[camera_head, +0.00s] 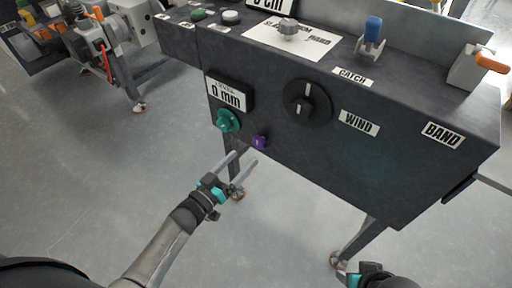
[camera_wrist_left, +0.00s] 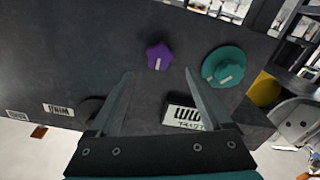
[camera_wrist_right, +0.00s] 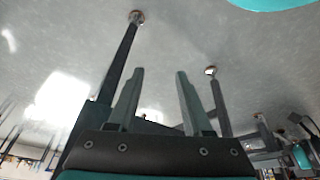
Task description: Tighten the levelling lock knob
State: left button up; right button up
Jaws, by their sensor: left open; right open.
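A small purple lobed knob (camera_head: 259,142) with a white mark sits on the dark front panel (camera_head: 290,150) of the machine. It also shows in the left wrist view (camera_wrist_left: 158,57). A larger teal knob (camera_head: 228,121) is up and left of it, under a "0 mm" display (camera_head: 229,93). The labels do not show which is the levelling lock. My left gripper (camera_head: 243,158) is open and empty just in front of the purple knob, which appears between and beyond its fingertips in the wrist view. My right gripper (camera_wrist_right: 160,71) is open and empty, low at the bottom right of the head view.
A black dial (camera_head: 307,102) sits right of the display, near "WIND" and "BAND" labels. The machine stands on legs. The floor (camera_head: 110,190) in front is clear.

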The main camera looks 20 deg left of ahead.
aim_at(257, 144)
pick_arm(q)
jog(key=b+x, duration=0.2)
jog(key=x, duration=0.4)
jog(key=shift+w+d+f, duration=0.1)
jog(key=shift+w, duration=0.2)
jog(key=shift+w+d+b, duration=0.2)
jog(key=shift+w+b, duration=0.15)
jog(key=shift+w, duration=0.1)
pick_arm(e)
jog(key=shift+w+a+r+t+y, duration=0.1)
jog(key=shift+w+a+r+t, duration=0.2)
jog(key=shift+r, duration=0.5)
jog(key=shift+w+a+r+t+y, duration=0.1)
jog(key=shift+r+t, duration=0.25)
jog(key=shift+r, duration=0.4)
jog(key=shift+w+a+r+t+y, duration=0.1)
jog(key=shift+w+a+r+t, duration=0.2)
jog(key=shift+r, duration=0.5)
pick_arm(q)
jog(key=shift+c, duration=0.4)
pick_arm(e)
jog(key=shift+s+d, duration=0.1)
jog(key=shift+s, duration=0.05)
pick_arm(q)
grip_shut()
